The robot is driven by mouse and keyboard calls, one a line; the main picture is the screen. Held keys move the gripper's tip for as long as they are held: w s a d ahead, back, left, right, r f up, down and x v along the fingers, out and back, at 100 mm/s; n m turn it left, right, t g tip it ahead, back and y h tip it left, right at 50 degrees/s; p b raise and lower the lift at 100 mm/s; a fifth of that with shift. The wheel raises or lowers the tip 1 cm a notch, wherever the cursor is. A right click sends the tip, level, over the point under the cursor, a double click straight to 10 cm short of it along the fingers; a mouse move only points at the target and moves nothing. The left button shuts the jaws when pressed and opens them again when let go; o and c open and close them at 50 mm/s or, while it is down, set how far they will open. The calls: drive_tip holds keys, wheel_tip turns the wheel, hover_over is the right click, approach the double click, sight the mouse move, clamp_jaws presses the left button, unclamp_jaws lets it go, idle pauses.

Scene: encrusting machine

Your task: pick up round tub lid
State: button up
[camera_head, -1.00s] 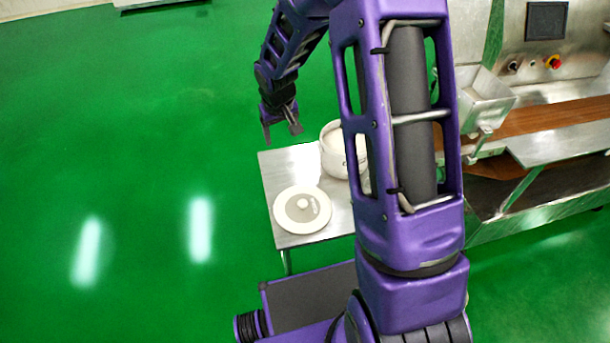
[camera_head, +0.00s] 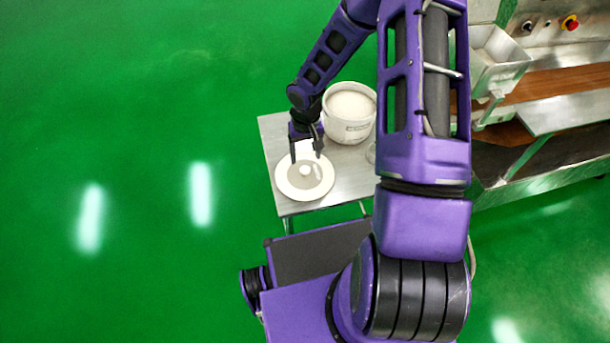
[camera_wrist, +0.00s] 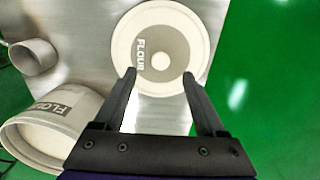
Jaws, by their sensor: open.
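The round tub lid (camera_head: 304,182) is white with a grey centre and a small knob, and lies flat on the metal table (camera_head: 289,207). In the wrist view the lid (camera_wrist: 182,74) shows the word FLOUR on its grey centre. My gripper (camera_head: 306,160) is open and empty, above the lid's far part, with its fingers pointing down at it. In the wrist view the gripper (camera_wrist: 160,75) has its two fingertips apart over the near part of the lid. I cannot tell how high they are above it.
An open white tub (camera_head: 348,126) labelled FLOUR and filled with white stuff stands behind the lid, right of my gripper. A smaller round container (camera_wrist: 34,57) shows in the wrist view. The steel machine (camera_head: 560,65) is at the right. Open green floor lies left of the table.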

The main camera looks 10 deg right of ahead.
sight(305, 169)
drive_tip(key=shift+w+a+f+b, duration=0.1)
drive_tip(key=shift+f+b, duration=0.1)
drive_tip(key=shift+f, duration=1.5)
drive_tip(key=shift+w+f+b, duration=0.1)
drive_tip(key=shift+f+b, duration=0.05)
drive_tip(key=shift+f, duration=1.5)
clamp_jaws()
